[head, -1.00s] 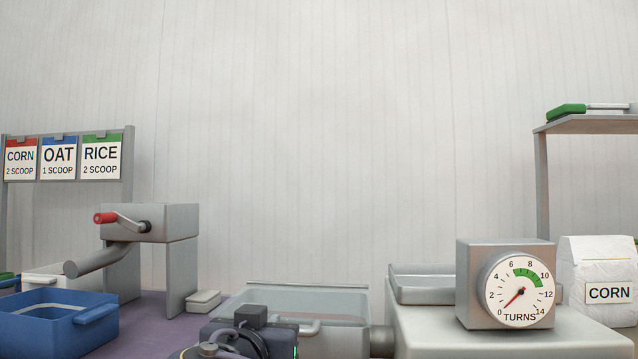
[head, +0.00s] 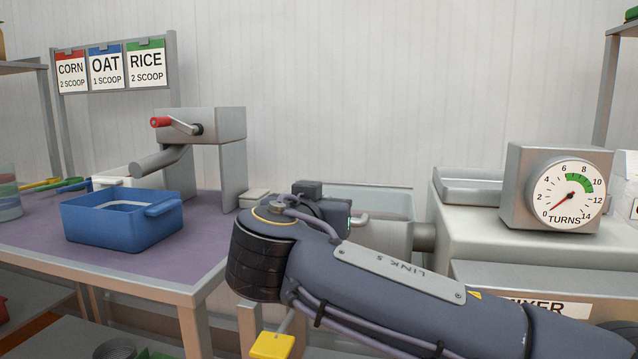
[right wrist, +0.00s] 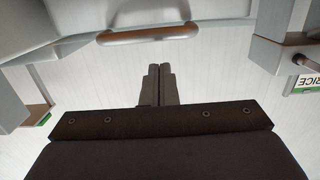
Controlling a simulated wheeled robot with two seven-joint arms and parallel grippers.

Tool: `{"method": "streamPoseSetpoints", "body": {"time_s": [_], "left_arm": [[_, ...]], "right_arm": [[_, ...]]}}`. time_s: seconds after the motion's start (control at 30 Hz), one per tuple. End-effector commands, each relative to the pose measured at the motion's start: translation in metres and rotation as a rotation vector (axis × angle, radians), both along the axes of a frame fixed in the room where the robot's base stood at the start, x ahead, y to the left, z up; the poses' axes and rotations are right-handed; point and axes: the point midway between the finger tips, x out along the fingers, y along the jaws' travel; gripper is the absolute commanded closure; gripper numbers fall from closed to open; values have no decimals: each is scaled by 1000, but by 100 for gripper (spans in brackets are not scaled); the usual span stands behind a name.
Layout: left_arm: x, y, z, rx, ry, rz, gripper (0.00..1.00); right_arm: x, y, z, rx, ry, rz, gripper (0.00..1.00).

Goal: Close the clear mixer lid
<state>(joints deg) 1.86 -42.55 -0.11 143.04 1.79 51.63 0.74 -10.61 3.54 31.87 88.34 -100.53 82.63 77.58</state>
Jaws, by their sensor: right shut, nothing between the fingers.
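The mixer stands at the right, with its body (head: 385,238) partly behind my right arm. A clear panel, apparently the lid (head: 392,203), shows at the top of its trough. I cannot tell its exact angle. A pale bar handle (head: 365,219) is at the front; a bar handle (right wrist: 150,33) also shows in the right wrist view. My right gripper (right wrist: 160,72) is shut and empty, with its fingertips close to the handle in that picture but apparently apart from it. In the head view my arm hides its fingers. My left gripper is not in view.
A blue bin (head: 122,218) and a crank mill (head: 200,125) stand on the purple-topped table (head: 60,240) at the left. A turns dial (head: 570,193) sits on the mixer housing at the right. A yellow block (head: 272,345) shows below my arm.

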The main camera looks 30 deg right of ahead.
Motion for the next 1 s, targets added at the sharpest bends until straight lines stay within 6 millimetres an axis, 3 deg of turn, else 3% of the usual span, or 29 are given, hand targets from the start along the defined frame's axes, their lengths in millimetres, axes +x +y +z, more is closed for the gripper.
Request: {"method": "streamPoseSetpoints", "body": {"time_s": [0.03,0.1,0.3,0.67,0.77,0.87,0.97,1.0], "left_arm": [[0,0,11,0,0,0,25],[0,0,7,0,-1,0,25],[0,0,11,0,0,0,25],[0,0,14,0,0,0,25],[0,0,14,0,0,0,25],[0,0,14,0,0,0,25],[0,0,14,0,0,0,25],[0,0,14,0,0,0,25]], "right_arm": [[-5,-5,21,-1,-16,0,100],[-18,11,2,-7,-10,9,100],[-48,36,-18,-5,-15,10,100],[-70,54,-34,-2,-20,7,100],[-71,53,-36,-3,-12,5,100],[-72,41,-51,-16,68,-1,100],[-80,17,-90,-32,269,0,100],[-87,5,-112,-29,378,10,100]]}}
